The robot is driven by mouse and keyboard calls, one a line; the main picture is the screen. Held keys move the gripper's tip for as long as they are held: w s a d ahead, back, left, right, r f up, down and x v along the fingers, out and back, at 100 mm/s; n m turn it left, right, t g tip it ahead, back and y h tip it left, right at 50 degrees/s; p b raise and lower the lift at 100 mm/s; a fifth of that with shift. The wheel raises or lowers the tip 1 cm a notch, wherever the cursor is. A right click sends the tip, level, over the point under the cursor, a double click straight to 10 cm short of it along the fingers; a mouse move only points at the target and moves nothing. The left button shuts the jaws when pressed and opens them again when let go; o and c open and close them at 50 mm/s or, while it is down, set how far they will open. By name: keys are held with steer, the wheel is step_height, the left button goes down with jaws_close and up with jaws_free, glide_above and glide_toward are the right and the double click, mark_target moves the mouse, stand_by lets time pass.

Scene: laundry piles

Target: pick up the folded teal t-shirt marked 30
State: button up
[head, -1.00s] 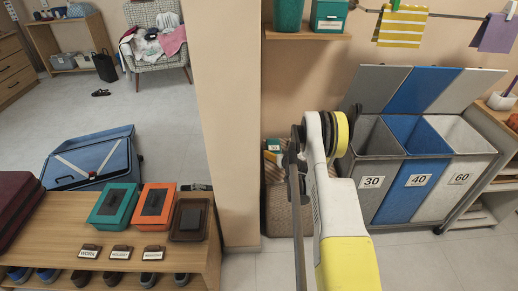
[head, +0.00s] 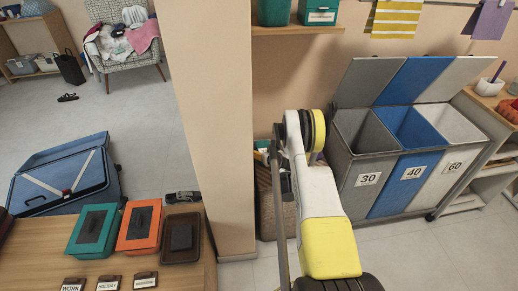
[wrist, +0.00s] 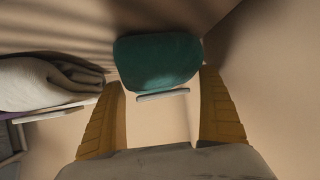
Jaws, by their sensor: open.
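In the wrist view, a dark teal item (wrist: 158,60) with rounded corners lies ahead between my fingertips, with a thin pale strip along its lower edge. It may be the folded teal t-shirt, but no number 30 is readable on it. My gripper (wrist: 161,82) is open, its two tan fingers spread either side of the view with bare wall-coloured space between them. I cannot tell how far the item is from the fingertips. In the head view my gripper is hidden behind my arm.
A pale folded cloth (wrist: 45,83) lies left in the wrist view.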

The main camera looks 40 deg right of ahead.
steer(key=shift+s+r, duration=0.1)
steer(key=shift+s, duration=0.15)
steer(key=shift+c, duration=1.4)
steer(key=c, duration=0.9)
steer(key=shift+r, duration=0.1)
